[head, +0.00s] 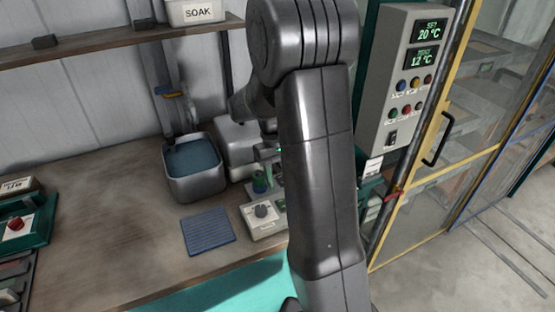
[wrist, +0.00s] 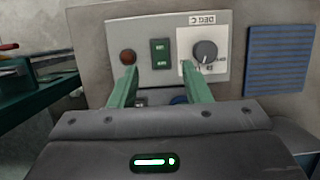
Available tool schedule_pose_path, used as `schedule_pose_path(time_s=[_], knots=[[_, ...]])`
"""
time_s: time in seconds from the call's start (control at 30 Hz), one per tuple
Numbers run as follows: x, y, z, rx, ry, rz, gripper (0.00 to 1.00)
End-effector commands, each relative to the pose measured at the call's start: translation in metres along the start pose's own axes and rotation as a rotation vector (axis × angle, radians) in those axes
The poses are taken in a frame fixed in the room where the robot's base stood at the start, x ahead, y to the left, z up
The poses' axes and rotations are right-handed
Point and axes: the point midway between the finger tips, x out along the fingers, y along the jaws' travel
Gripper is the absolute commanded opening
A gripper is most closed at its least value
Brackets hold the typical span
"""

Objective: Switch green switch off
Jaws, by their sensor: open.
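The green switch (wrist: 160,53) is a small dark-green rectangle with pale markings on its upper and lower halves. It sits on a light grey panel (wrist: 221,22) between a brown-red round lamp or button (wrist: 127,57) and a dark dial (wrist: 205,51) on a white "DEG C" plate. Whether the switch is on or off cannot be told. My gripper (wrist: 160,68) is open and empty, its green fingers on either side of the switch's lower end in the wrist view. Contact is not visible. In the head view my arm hides the switch; the dial (head: 262,211) shows.
A ribbed blue pad (head: 208,231) lies left of the panel on the wooden bench (head: 110,215). A grey basin (head: 194,184) with blue liquid stands behind it. A grey control box (head: 407,75) with displays is at right, beside a yellow-framed door (head: 445,130).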

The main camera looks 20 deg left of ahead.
Motion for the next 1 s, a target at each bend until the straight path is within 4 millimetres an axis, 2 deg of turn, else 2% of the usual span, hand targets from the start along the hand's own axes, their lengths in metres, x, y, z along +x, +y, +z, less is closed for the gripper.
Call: schedule_pose_path(time_s=[0.1,0.2,0.4,1.0], knots=[[-0.027,0.0,-0.001,0.0,0.005,0.0,0.44],[-0.045,0.0,-0.001,0.0,0.004,0.0,0.44],[-0.065,0.0,0.0,0.0,0.0,0.0,0.44],[-0.067,0.0,0.0,0.0,-0.002,0.0,0.44]])
